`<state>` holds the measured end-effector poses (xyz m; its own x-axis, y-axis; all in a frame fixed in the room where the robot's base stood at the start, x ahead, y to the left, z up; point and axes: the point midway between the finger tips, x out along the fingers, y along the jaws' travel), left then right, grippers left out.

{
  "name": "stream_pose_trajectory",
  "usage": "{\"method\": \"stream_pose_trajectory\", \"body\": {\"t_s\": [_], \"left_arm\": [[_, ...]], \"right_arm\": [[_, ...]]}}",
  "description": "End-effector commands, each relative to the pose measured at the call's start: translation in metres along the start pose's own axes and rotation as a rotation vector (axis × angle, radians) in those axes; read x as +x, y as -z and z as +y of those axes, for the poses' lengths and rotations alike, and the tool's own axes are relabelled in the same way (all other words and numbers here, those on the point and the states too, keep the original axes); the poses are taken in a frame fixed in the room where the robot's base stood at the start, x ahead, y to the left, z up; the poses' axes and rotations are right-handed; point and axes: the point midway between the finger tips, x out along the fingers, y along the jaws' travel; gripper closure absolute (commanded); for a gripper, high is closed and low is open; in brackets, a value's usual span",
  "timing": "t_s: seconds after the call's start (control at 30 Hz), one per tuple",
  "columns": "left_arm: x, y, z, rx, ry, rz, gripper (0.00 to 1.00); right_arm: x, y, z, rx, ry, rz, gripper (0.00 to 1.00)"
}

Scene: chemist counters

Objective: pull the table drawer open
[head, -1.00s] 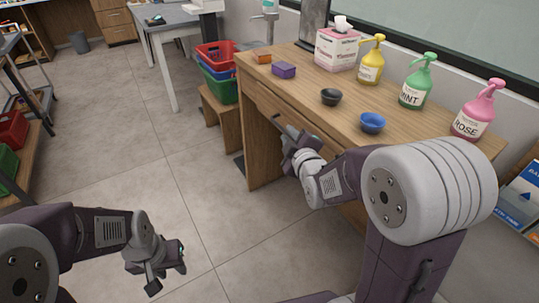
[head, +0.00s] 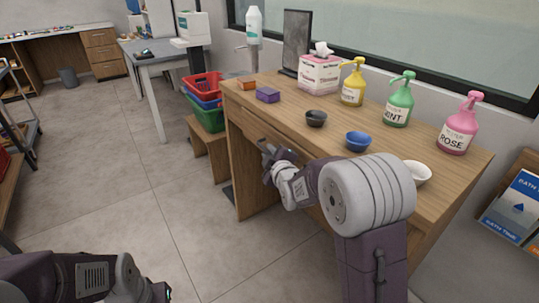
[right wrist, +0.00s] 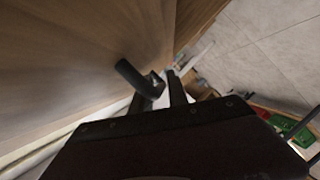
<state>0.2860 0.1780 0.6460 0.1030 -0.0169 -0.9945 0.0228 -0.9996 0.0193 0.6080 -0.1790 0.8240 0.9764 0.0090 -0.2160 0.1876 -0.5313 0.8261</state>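The wooden table (head: 445,195) stands right of centre in the head view, its drawer front (head: 255,124) below the top's front edge. The drawer looks shut, though my right arm hides part of it. My right gripper (head: 266,150) is right at the drawer front. In the right wrist view a dark bar handle (right wrist: 138,78) sticks out from the wood, beside or between the narrow dark fingers (right wrist: 168,92). I cannot tell whether they grip it. My left gripper (head: 158,292) is mostly cut off at the bottom of the head view, away from the table.
Stacked crates (head: 206,118) stand left of the table. The floor (head: 130,200) in front is clear.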

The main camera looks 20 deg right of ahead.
Motion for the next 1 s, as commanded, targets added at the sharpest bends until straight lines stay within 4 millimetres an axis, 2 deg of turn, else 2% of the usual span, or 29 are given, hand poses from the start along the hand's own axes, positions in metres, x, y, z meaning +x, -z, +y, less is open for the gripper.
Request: {"method": "stream_pose_trajectory", "body": {"t_s": [0.13, 0.2, 1.0], "left_arm": [[-0.0002, 0.0, 0.0, 0.0, 0.0, 0.0, 0.64], [-0.0002, 0.0, 0.0, 0.0, 0.0, 0.0, 0.64], [-0.0002, 0.0, 0.0, 0.0, 0.0, 0.0, 0.64]], "right_arm": [[-0.0003, 0.0001, 0.0002, 0.0, 0.0, 0.0, 0.8], [-0.0003, 0.0001, 0.0002, 0.0, 0.0, 0.0, 1.0], [-0.0006, 0.0, -0.0001, 0.0, 0.001, 0.0, 1.0]]}}
